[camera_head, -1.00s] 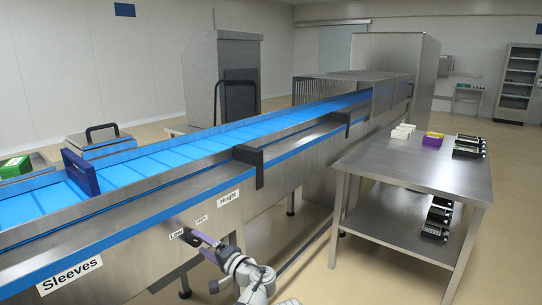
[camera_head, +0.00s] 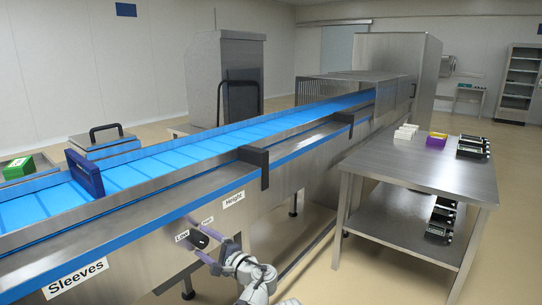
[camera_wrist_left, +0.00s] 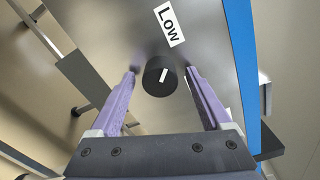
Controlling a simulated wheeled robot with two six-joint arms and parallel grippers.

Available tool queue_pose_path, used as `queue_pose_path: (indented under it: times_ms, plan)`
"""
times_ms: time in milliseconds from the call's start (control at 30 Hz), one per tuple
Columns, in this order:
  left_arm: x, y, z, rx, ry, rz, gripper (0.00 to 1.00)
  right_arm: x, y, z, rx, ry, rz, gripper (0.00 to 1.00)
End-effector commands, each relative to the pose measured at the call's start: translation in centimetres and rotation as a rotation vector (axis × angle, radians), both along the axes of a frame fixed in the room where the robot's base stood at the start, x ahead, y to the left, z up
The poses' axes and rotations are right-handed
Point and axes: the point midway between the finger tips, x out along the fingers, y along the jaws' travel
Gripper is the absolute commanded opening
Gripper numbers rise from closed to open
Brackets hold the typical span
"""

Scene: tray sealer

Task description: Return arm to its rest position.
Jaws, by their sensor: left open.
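My left gripper (camera_head: 211,244) is open in front of the conveyor's steel side panel, at the height control. In the left wrist view its two purple fingers (camera_wrist_left: 163,98) stand apart on either side of a black round knob (camera_wrist_left: 159,76). The fingers do not appear to touch the knob. The knob has a white pointer mark and sits beneath the label "Low" (camera_wrist_left: 170,22). In the head view the knob (camera_head: 199,240) shows between the fingers, near the "Low" and "High" labels. My right gripper is not in view.
The conveyor (camera_head: 150,165) with a blue belt runs from lower left to back right. A blue plate (camera_head: 85,173) stands across it. A steel table (camera_head: 420,165) on the right holds white, purple and black items. Open floor lies between conveyor and table.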

Motion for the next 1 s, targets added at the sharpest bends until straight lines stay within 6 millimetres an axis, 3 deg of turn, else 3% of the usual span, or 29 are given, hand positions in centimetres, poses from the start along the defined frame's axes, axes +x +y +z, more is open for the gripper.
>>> queue_pose_path:
  times_ms: [700,1000]
  plan:
    - [-0.03,0.02,-0.03,0.447,0.573,0.0,0.81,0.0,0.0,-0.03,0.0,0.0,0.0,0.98]
    - [-0.03,0.02,-0.04,0.58,0.743,0.0,0.81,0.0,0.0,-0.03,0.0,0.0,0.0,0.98]
